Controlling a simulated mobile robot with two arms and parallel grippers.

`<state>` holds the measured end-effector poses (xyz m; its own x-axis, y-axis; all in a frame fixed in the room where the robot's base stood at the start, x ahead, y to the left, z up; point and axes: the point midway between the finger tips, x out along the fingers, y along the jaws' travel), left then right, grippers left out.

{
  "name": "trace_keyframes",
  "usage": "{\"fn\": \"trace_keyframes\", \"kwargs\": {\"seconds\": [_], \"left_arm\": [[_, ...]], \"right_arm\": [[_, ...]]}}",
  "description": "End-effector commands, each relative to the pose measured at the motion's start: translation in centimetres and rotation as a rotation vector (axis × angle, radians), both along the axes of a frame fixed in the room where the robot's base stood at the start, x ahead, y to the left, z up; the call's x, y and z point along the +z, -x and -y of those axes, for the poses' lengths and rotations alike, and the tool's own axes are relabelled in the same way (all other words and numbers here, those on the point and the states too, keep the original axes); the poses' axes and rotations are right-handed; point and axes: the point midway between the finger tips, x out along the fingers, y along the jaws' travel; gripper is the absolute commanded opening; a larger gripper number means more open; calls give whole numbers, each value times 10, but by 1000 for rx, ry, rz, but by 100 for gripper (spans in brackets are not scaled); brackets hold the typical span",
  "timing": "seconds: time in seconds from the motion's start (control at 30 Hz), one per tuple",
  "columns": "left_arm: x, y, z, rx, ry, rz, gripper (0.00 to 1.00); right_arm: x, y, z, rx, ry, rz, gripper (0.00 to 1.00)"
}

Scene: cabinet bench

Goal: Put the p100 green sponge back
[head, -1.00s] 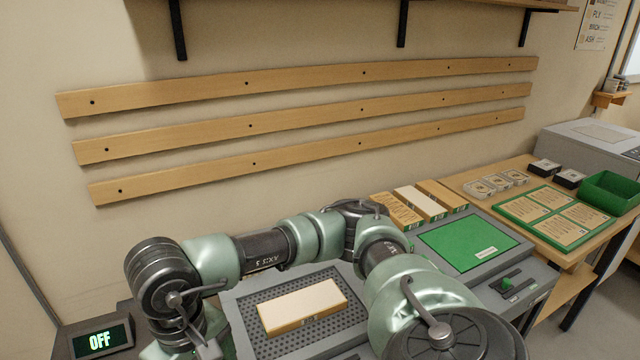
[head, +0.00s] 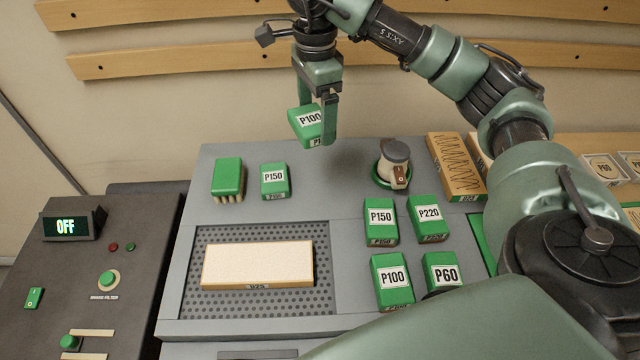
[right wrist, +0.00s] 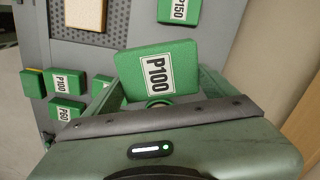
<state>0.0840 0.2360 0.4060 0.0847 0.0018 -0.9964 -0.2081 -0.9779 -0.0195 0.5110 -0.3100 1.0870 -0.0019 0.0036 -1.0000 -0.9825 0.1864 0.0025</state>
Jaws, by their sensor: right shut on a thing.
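The P100 green sponge (head: 306,122) is held in my right gripper (head: 318,128), raised above the back edge of the grey bench top. It also shows between the fingers in the right wrist view (right wrist: 160,72), its P100 label facing the camera. The right gripper is shut on it. A second P100 block (head: 391,277) lies on the right part of the bench top, beside a P60 block (head: 441,270). Behind them are a P150 block (head: 380,217) and a P220 block (head: 427,216). My left gripper is not in view.
A green brush (head: 228,178) and another P150 block (head: 275,180) stand at the back left of the bench top. A pale wood board (head: 257,265) lies on the perforated plate (head: 322,290). Bare grey surface lies between.

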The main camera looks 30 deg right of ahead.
Motion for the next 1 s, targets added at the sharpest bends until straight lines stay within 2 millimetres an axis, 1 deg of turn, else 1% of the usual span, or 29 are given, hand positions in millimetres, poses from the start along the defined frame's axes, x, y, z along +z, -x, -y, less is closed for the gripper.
{"fn": "trace_keyframes", "kwargs": {"seconds": [0.03, 0.1, 0.2, 0.27, 0.37, 0.6, 0.67, 0.7, 0.8, 0.9, 1.0], "left_arm": [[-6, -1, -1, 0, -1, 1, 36], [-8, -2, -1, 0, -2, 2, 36], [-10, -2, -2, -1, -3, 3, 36], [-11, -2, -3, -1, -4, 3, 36], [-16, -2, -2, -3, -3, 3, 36], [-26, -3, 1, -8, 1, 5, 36], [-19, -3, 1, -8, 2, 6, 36], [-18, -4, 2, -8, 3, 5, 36], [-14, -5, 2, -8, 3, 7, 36], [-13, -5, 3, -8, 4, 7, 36], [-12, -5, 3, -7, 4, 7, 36]], "right_arm": [[1, -5, 8, -105, -1, 3, 48], [5, -9, 17, -226, 0, 0, 48], [7, -13, 24, -328, 0, -1, 48], [2, -13, 25, -357, 0, -3, 48], [-17, -13, 25, -367, 1, -7, 48], [-83, -11, 24, -364, -1, -9, 48], [-94, -12, 25, -365, 2, -9, 48], [-104, -11, 25, -365, 1, -9, 48], [-125, -12, 25, -364, 2, -7, 48], [-139, -12, 25, -364, 1, -3, 48], [-146, -13, 26, -363, 2, -1, 48]]}}
